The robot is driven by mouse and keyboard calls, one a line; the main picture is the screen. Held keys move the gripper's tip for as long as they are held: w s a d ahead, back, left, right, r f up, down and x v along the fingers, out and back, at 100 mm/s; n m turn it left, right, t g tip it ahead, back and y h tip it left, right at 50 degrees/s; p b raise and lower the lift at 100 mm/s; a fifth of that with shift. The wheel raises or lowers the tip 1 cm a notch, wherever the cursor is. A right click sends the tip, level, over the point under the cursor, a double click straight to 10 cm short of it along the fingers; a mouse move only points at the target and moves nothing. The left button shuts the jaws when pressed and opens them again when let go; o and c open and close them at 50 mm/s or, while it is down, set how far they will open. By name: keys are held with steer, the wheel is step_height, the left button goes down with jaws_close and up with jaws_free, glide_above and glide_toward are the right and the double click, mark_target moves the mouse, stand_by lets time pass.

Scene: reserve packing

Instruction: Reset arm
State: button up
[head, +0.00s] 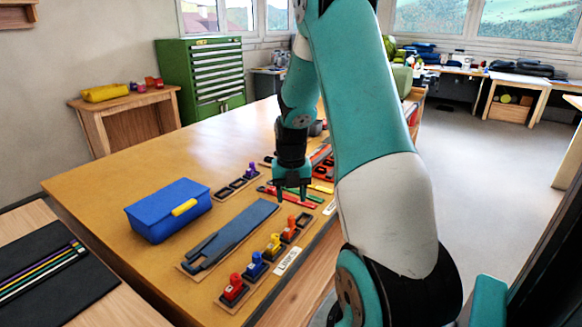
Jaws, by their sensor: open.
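My gripper (292,190) points down over the wooden worktable (130,165), near the red and yellow items on the right side of the tabletop. Its two fingers are apart and nothing shows between them. My arm comes in from the right and hides part of the table behind it. I cannot tell whether the fingertips touch anything below them.
Several coloured pieces (255,265) sit in a row near the front edge. A green drawer cabinet (203,75) stands behind.

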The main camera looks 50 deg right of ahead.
mark_target(291, 217)
step_height(291, 217, up, 11)
steer(key=b, duration=0.1)
steer(key=shift+f, duration=0.2)
